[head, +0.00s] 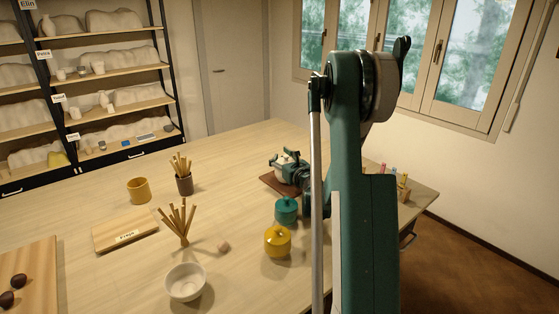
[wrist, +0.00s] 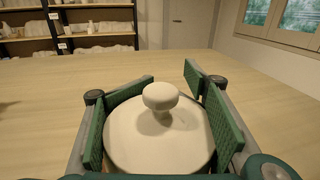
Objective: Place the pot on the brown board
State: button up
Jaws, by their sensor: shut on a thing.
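A cream lidded pot (head: 287,164) with a round knob is between the fingers of my gripper (head: 284,160), at the far part of the table. In the wrist view the cream pot (wrist: 135,140) fills the space between the green finger pads of my gripper (wrist: 165,95), and the gripper is shut on it. The pot looks upright. The dark brown board (head: 270,182) lies under the pot and gripper, which partly cover it. I cannot tell whether the pot's base touches the board.
A teal lidded pot (head: 286,210) and a yellow lidded pot (head: 277,242) stand nearer. Table beyond the pot is clear.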

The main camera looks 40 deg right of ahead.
jog(key=shift+f, duration=0.5)
jog(key=o, duration=1.8)
jog(key=shift+f, duration=0.1)
jog(key=shift+s, duration=0.1)
jog(key=p+v, duration=0.1)
jog(key=v, duration=1)
jog(key=shift+s+a, duration=0.15)
jog(key=shift+s, duration=0.2)
